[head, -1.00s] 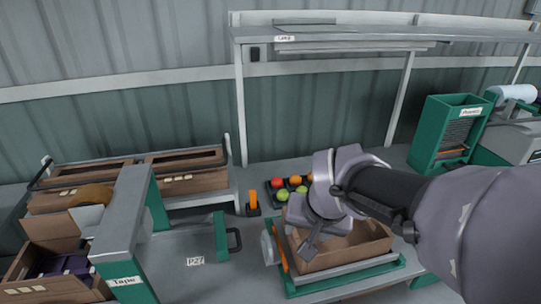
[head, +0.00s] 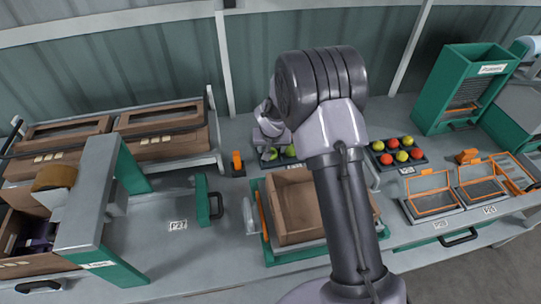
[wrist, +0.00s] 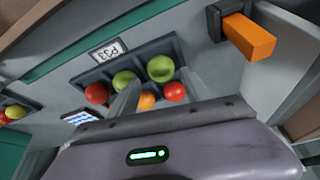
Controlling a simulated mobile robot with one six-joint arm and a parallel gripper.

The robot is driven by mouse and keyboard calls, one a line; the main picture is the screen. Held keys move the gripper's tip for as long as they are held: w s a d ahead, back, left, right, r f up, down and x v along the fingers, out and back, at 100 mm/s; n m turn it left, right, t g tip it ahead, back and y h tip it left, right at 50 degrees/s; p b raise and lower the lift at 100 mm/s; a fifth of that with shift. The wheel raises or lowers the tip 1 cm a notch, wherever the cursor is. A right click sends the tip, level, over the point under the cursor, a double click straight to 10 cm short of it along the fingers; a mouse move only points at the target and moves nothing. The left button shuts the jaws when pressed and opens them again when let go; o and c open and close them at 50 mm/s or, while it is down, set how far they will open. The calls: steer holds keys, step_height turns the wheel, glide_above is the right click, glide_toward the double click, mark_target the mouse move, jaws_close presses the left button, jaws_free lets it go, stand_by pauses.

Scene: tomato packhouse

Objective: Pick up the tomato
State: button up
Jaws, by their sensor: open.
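In the wrist view a dark tray (wrist: 90,76) with label P33 holds several tomatoes: a red tomato (wrist: 96,93) at left, a green tomato (wrist: 126,81), another green tomato (wrist: 160,69), an orange tomato (wrist: 147,101) and a red tomato (wrist: 174,91) at right. My gripper (wrist: 160,76) is open, its two fingers reaching over this tray with tomatoes showing between them. Whether a finger touches any tomato I cannot tell. In the head view my arm hides most of the tray; green tomatoes (head: 290,151) show beside it, and the fingertips are hidden.
A second tray (head: 408,169) with green and red tomatoes stands to the right. A small holder with an orange block (head: 237,160) stands left of the tomato tray. An open cardboard box (head: 297,239) sits in front, under my arm. Orange-framed bins (head: 433,204) stand at right.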

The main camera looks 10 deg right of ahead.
mark_target(271, 151)
steer(key=b+x, duration=0.1)
steer(key=x, duration=0.3)
steer(key=shift+w+f, duration=0.25)
steer(key=shift+w, duration=0.05)
steer(key=shift+r, duration=0.1)
steer(key=c, duration=0.7)
